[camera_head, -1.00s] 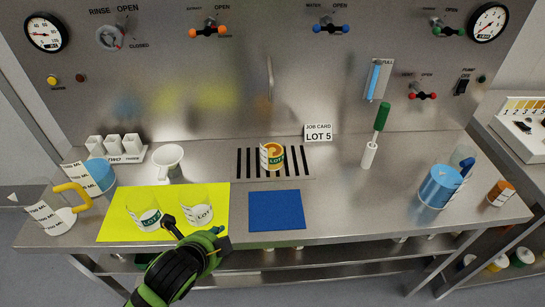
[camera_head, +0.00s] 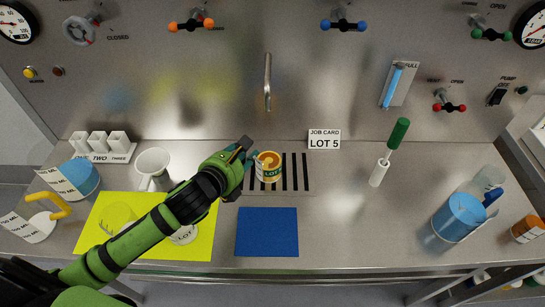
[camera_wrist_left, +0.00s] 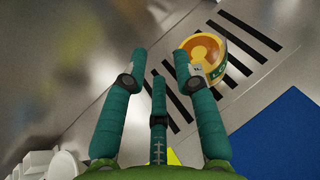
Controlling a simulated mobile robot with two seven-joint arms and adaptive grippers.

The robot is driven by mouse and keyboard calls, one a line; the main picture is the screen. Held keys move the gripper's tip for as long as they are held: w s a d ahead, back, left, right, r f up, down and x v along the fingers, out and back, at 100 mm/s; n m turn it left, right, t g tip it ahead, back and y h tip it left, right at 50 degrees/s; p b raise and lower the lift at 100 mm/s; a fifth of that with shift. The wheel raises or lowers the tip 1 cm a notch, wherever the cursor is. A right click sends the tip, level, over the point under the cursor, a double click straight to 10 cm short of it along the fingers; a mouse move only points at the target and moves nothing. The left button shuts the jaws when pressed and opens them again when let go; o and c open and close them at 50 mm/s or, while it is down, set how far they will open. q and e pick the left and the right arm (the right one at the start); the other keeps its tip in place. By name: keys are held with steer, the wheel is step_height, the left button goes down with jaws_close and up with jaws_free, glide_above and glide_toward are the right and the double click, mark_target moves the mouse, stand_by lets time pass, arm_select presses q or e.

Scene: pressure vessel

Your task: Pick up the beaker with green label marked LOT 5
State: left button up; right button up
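A small beaker (camera_head: 268,168) with orange contents and a green label stands upright on the slotted drain; its label shows LOT, but the number is too small to read. It also shows in the left wrist view (camera_wrist_left: 214,52), right of the fingers. My left gripper (camera_head: 246,156) is just left of this beaker. In the wrist view its fingers (camera_wrist_left: 161,58) are spread with nothing between them, and the right finger overlaps the beaker's edge. A clear beaker (camera_head: 184,235) marked LOT stands on the yellow mat, partly behind my arm. My right gripper is not in view.
The yellow mat (camera_head: 90,235) lies under my left arm, and a bare blue mat (camera_head: 267,232) lies right of it. A job card (camera_head: 324,139) reads LOT 5. A faucet (camera_head: 267,82) hangs above the drain.

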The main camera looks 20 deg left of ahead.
arm_select(q)
steer(key=x, duration=0.2)
steer(key=f+p+x, duration=0.1)
steer(key=x, duration=0.2)
steer(key=shift+d+p, duration=0.2)
steer(key=shift+p, duration=0.1)
steer(key=c, duration=0.4)
jaws_close()
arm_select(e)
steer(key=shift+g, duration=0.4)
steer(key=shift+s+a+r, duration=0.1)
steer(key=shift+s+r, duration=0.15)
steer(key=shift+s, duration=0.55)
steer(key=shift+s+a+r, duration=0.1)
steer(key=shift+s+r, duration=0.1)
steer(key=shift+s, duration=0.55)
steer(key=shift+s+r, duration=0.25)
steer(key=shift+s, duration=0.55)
